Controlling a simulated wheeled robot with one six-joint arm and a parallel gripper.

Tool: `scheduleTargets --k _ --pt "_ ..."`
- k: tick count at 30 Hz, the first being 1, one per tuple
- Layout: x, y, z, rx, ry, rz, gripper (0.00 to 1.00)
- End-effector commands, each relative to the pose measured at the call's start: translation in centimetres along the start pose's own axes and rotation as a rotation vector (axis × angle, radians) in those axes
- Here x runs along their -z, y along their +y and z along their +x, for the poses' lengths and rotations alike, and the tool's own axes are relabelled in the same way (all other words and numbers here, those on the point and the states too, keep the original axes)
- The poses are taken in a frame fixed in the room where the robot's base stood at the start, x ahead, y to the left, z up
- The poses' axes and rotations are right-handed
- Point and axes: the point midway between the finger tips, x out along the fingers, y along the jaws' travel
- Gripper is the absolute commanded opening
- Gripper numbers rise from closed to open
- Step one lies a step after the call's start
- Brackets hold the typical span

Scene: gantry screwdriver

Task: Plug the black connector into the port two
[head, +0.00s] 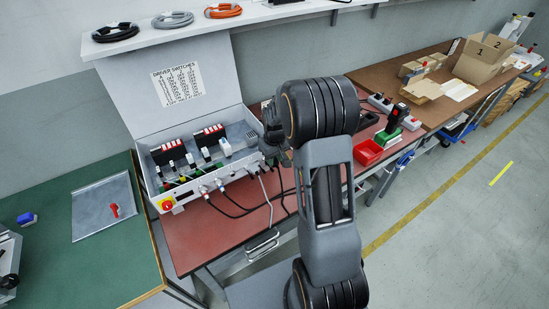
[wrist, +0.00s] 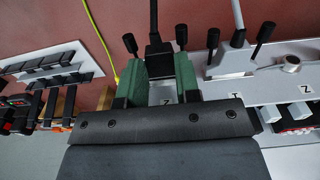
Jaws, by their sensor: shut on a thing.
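The black connector (wrist: 157,46) shows in the wrist view with its black cable running up. My gripper (wrist: 158,68) has its green fingers shut on it from both sides. A grey plate marked with an upside-down 2 (wrist: 166,99) lies just below the connector, between the fingers; this is port two, with a black lever (wrist: 181,34) on either side. I cannot tell whether the connector is seated in it. In the head view my gripper (head: 273,143) is at the right end of the grey switch box (head: 178,196), and the connector is hidden there.
Port one, marked with an upside-down 1 (wrist: 235,96), holds a grey plug (wrist: 238,42) beside my gripper. A yellow-green cable (wrist: 98,38) runs on the left. A red bin (head: 368,152) and a green-based holder (head: 390,134) stand right of my arm.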

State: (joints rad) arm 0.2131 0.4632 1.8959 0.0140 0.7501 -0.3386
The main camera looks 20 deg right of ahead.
Motion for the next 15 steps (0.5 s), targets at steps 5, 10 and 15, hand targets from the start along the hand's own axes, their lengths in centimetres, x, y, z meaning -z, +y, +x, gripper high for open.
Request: scheduleTargets --k 5,10,15 --pt "0.24 -0.01 0.01 0.000 0.000 0.000 0.00" --pt "0.42 -0.01 0.02 0.000 -0.001 0.000 0.00" --pt "0.63 -0.01 0.01 0.000 -0.001 0.000 0.00"
